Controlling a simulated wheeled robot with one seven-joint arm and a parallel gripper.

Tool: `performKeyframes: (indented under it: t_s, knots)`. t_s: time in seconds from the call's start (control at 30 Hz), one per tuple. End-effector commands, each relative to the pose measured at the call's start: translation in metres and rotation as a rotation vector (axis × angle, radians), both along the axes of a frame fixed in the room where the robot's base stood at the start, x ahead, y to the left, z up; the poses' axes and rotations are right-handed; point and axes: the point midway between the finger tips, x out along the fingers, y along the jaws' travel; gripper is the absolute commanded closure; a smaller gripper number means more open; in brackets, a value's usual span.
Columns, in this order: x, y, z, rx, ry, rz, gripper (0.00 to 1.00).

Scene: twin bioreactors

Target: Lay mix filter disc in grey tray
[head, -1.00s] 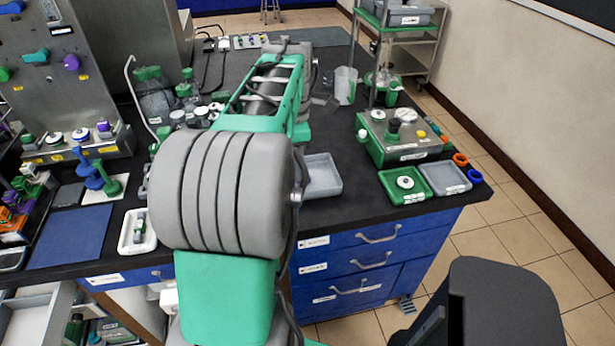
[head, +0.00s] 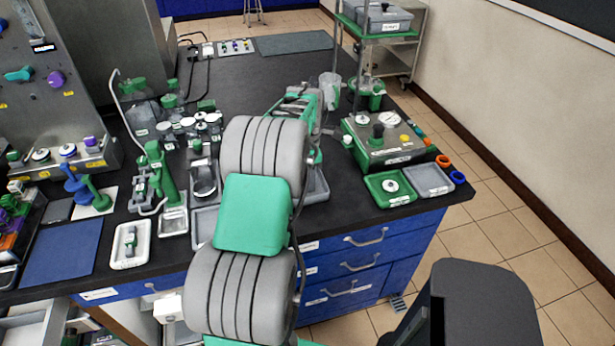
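A white disc with a dark centre (head: 391,186) lies in the green tray (head: 404,200) at the right end of the bench. I cannot read a label on it, so I cannot confirm it is the mix filter disc. A grey tray (head: 440,190) stands right beside the green tray and looks empty. My arm reaches up the middle of the head view, left of both trays.
A green-based steel unit (head: 385,155) with knobs stands behind the trays. Orange (head: 443,161) and blue (head: 457,177) rings lie to their right. A clear beaker (head: 329,90) stands behind my arm. Shallow grey trays (head: 203,222) sit partly behind my arm. The rear bench top is mostly clear.

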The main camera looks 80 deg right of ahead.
Motion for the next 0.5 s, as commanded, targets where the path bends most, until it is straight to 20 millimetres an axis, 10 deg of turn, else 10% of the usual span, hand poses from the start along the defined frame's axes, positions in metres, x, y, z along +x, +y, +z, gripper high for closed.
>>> performKeyframes:
  t_s: [0.13,0.17,0.5]
  knots:
    - [0.0000,0.0004,-0.0041,0.001,0.000,0.000,0.94]
    - [0.0000,0.0004,-0.0041,0.001,0.000,0.000,0.56]
    - [0.0000,0.0004,-0.0031,0.001,0.000,0.000,0.35]
